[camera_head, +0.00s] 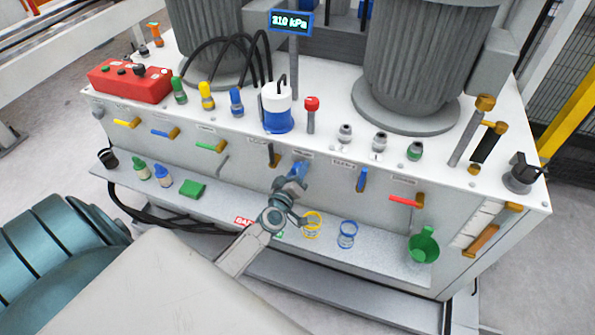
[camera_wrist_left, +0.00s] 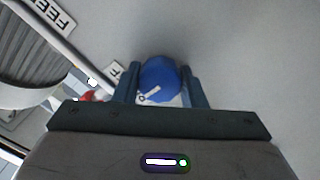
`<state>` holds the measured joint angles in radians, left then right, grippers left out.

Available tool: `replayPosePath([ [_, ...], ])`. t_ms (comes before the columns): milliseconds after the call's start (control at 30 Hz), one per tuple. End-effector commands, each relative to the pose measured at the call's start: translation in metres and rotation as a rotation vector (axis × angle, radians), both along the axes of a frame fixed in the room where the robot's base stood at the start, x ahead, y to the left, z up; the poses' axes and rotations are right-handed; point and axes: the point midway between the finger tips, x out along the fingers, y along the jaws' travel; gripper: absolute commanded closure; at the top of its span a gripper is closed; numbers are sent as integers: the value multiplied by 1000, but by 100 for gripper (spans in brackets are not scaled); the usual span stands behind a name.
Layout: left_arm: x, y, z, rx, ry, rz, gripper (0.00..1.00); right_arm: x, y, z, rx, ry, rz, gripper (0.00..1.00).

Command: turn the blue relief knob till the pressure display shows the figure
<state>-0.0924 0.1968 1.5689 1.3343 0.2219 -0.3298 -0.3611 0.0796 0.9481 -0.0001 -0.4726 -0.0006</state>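The blue relief knob (camera_head: 299,169) is on the sloped front face of the white cabinet, partly hidden by my left gripper (camera_head: 291,184). In the left wrist view the round blue knob (camera_wrist_left: 159,80) sits between the two fingers, which appear to touch its sides. A white pointer mark shows on its face. The left gripper (camera_wrist_left: 162,88) looks shut on it. The pressure display (camera_head: 290,22) on a post at the back is small and appears to read 210 kPa. My right gripper is not in view.
Colored lever handles sit along the cabinet front, including a blue one (camera_head: 361,179) and a red one (camera_head: 405,200) to the right. The ledge (camera_head: 385,262) below holds spring rings, a green funnel (camera_head: 424,245) and small bottles. A red box (camera_head: 130,82) stands on top at left.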

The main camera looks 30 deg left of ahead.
Motion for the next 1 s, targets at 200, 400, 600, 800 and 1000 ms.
replayPosePath([
  [200, 0, 0, 0, -52, -12, 0, 85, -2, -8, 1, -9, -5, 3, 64],
  [400, 0, 0, 0, -75, -18, 0, 85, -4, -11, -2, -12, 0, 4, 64],
  [600, 0, 0, 0, -75, -18, -1, 53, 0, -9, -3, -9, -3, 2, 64],
  [800, 0, 0, 0, -75, -18, -1, 41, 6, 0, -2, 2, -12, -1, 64],
  [1000, -3, -1, -1, -74, -17, 0, 41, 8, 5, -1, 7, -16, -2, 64],
])
